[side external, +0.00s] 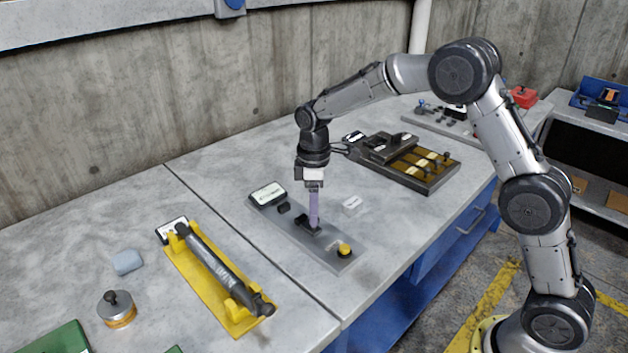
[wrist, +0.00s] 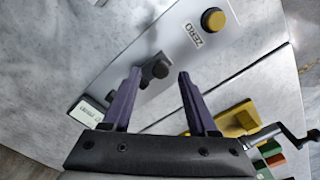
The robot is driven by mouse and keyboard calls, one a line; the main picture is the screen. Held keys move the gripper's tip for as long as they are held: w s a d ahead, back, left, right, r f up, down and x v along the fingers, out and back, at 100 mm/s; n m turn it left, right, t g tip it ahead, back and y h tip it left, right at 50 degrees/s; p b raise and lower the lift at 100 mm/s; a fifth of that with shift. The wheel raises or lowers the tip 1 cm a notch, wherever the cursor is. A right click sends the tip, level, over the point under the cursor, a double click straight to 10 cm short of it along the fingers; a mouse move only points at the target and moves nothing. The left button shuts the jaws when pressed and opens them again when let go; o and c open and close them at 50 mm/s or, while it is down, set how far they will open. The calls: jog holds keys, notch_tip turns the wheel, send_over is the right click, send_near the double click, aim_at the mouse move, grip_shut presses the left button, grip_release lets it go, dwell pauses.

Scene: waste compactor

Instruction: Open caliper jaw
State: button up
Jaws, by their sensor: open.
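The caliper station is a grey plate (side external: 325,257) lying on the bench, with a display (side external: 268,194) at its far-left end and a yellow button (side external: 344,250) at its near end. A small black block (side external: 283,207) sits near the display, and a dark jaw piece (side external: 304,222) sits mid-plate. My gripper (side external: 314,224) points down at this jaw piece. In the wrist view my gripper (wrist: 158,74) is open, its purple fingers on either side of a black knob (wrist: 157,68). I cannot tell whether they touch it. The yellow button also shows there (wrist: 213,20), beside a ZERO label.
A yellow cradle (side external: 205,283) with a dark cylinder lies left of the plate. A small white block (side external: 352,204) stands close on its right. A dark tray with yellow parts (side external: 420,170) lies farther back right. A grey-blue block (side external: 127,262) and a knobbed weight (side external: 118,310) are at left.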

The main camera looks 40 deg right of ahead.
notch_tip(320, 180, up, 12)
dwell(0.4)
jog(key=shift+r, duration=0.15)
jog(key=s+d+r+m+t, duration=0.2)
jog(key=s+r+t, duration=0.1)
jog(key=s+r, duration=1.05)
jog(key=s+f+m+t, duration=0.1)
jog(key=s+f+m, duration=0.2)
jog(key=s+f, duration=0.3)
jog(key=s+d+f+m+t, duration=0.1)
jog(key=s+f+m, duration=0.3)
jog(key=s, duration=0.8)
notch_tip(320, 180, down, 2)
jog(key=shift+f+t, duration=0.1)
jog(key=shift+t, duration=0.2)
